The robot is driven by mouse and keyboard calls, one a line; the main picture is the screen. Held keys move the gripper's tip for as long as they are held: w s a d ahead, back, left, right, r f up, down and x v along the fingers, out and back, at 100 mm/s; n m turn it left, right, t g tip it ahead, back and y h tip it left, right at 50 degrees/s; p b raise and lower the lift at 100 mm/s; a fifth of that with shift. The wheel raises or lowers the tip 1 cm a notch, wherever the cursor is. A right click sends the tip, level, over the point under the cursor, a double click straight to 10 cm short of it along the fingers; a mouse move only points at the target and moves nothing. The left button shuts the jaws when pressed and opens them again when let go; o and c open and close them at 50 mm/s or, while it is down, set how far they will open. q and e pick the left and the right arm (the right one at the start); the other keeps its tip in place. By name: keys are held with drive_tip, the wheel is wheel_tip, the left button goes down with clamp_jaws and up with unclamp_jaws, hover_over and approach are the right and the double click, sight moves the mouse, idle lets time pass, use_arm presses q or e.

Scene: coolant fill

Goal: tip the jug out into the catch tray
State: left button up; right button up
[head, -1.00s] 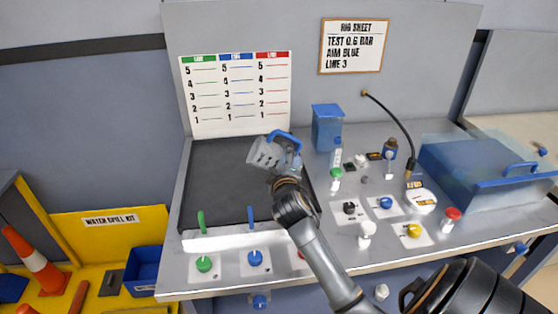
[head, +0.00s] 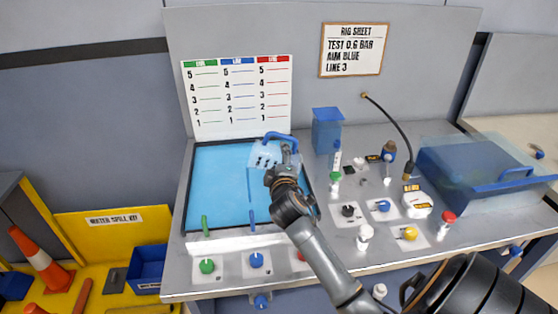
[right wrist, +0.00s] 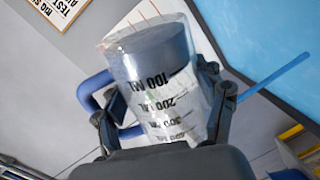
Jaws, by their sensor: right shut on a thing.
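The clear jug (head: 262,157) with a blue handle is tipped over above the catch tray (head: 212,178). A thin blue stream (head: 249,189) runs from the jug down to the tray, whose floor now shows bright blue. My right gripper (head: 284,172) is shut on the jug at the tray's right side. In the right wrist view the jug (right wrist: 165,95), with black ML marks, sits between my fingers, and a blue stream (right wrist: 268,82) shows to its right. How much liquid is left inside is hard to tell. My left gripper is out of view.
Several valves and knobs, a black hose (head: 392,118) and a blue-lidded box (head: 478,172) fill the bench's right side. Small green and blue levers stand at the tray's front edge.

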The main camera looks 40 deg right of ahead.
sight(274, 156)
drive_tip(key=shift+r, duration=0.15)
idle(0.3)
drive_tip(key=shift+w+a+r+n+p, duration=0.2)
drive_tip(key=shift+r+n+p, duration=0.6)
drive_tip(key=shift+p, duration=0.75)
drive_tip(key=shift+r+p, duration=0.1)
drive_tip(key=shift+p, duration=0.3)
drive_tip(key=shift+w+a+r+n+g+h+p, duration=0.25)
drive_tip(key=shift+r+n+p, duration=0.25)
drive_tip(key=shift+n+p, duration=0.5)
drive_tip(key=shift+a, duration=0.1)
idle(1.0)
